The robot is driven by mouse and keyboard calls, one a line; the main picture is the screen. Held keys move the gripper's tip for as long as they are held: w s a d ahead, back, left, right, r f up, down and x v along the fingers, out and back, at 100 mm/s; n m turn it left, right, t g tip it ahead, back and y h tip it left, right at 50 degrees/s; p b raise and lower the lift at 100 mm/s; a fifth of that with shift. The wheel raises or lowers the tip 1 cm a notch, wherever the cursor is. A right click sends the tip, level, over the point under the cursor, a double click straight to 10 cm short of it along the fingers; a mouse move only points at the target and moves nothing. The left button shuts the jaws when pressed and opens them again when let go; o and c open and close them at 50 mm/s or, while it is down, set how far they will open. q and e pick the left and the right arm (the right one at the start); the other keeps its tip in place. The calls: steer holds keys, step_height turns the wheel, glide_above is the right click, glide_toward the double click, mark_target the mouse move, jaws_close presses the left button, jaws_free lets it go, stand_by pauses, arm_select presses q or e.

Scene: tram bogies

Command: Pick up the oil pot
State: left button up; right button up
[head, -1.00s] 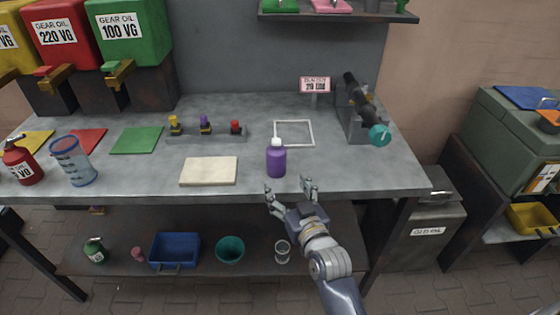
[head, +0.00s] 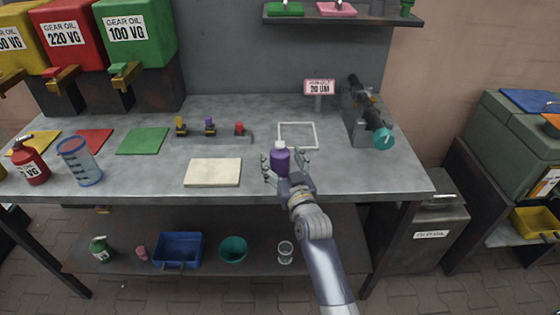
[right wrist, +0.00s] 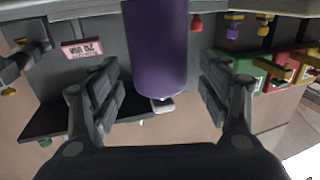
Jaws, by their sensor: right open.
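The purple oil pot (head: 280,160) with a white cap stands upright on the grey bench near its front edge. My right gripper (head: 286,168) is open, with its fingers on either side of the pot. In the right wrist view the purple pot (right wrist: 156,45) sits between the two spread fingers (right wrist: 160,85), with a gap showing on each side. That view is upside down, and the pot's far end is cut off by the frame edge. My left gripper is not in view.
A cream pad (head: 213,172) lies left of the pot, and a white square frame (head: 298,146) lies behind it. A black device with a teal end (head: 383,138) stands to the right. A red bottle (head: 29,163) and a clear blue jug (head: 79,161) stand far left.

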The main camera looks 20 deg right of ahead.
steer(key=shift+w+f, duration=0.1)
steer(key=shift+w, duration=1.1)
steer(key=c, duration=1.3)
steer(key=shift+c, duration=0.3)
steer(key=shift+r, duration=0.2)
